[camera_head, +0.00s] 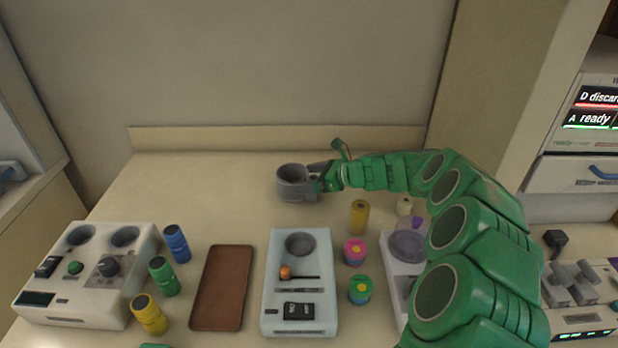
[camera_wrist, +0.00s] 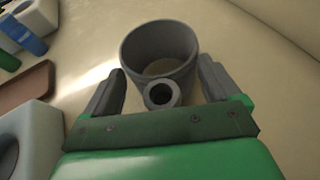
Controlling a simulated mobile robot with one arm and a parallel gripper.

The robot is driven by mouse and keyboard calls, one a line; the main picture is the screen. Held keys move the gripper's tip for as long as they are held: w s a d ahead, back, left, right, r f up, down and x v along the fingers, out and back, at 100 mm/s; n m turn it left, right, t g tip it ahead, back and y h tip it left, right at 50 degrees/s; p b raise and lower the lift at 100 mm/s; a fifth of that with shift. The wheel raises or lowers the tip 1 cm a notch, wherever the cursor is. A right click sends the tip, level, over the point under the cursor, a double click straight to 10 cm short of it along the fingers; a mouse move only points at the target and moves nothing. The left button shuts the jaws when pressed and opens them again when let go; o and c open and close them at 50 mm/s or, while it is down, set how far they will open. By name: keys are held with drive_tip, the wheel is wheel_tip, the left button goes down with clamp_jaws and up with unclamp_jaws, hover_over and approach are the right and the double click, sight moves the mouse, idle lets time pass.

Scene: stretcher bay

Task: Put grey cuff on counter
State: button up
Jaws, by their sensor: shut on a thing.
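The grey cuff (camera_head: 292,186) is a short, open-topped ring at the back middle of the counter (camera_head: 200,190). My gripper (camera_head: 318,178) reaches it from the right and is shut on it. In the wrist view the cuff (camera_wrist: 160,35) stands upright beyond the jaws, and its small round stub sits between the two dark fingers of my gripper (camera_wrist: 162,88). I cannot tell whether the cuff's underside touches the counter or hangs just above it.
A brown tray (camera_head: 222,288), a pale device (camera_head: 300,320) and a white device with two wells (camera_head: 75,312) stand in front. Blue (camera_head: 176,243), green (camera_head: 164,276) and yellow (camera_head: 149,314) cylinders stand left of the tray. The counter's back left is clear.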

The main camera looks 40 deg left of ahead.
drive_tip(key=o, duration=0.9)
drive_tip(key=shift+f, duration=0.1)
drive_tip(key=v, duration=1.2)
